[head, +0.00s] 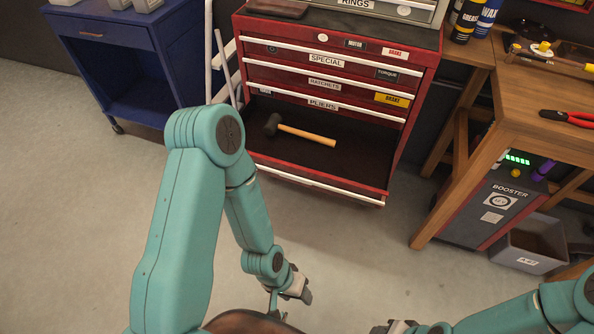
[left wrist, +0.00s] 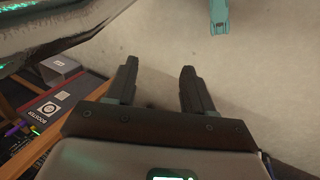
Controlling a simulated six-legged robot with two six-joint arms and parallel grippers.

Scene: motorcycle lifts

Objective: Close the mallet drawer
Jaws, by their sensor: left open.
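The mallet drawer (head: 330,189) is the bottom drawer of the red tool chest (head: 424,75). It is pulled out, with a long white handle strip along its front. A mallet (head: 305,134) with a black head and wooden handle lies inside it. My left gripper (head: 298,292) is low in the head view, in front of and below the drawer, apart from it. In the left wrist view its two dark fingers (left wrist: 158,88) are spread, with bare floor between them. My right arm comes in at the lower right of the head view; whether its gripper is open cannot be seen.
A wooden workbench (head: 548,115) stands right of the chest, with red pliers (head: 568,118) on top. A booster unit (head: 500,205) and a grey bin (head: 532,245) are beneath and beside it. A blue cart (head: 125,55) stands at the left. The floor (head: 380,250) before the chest is clear.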

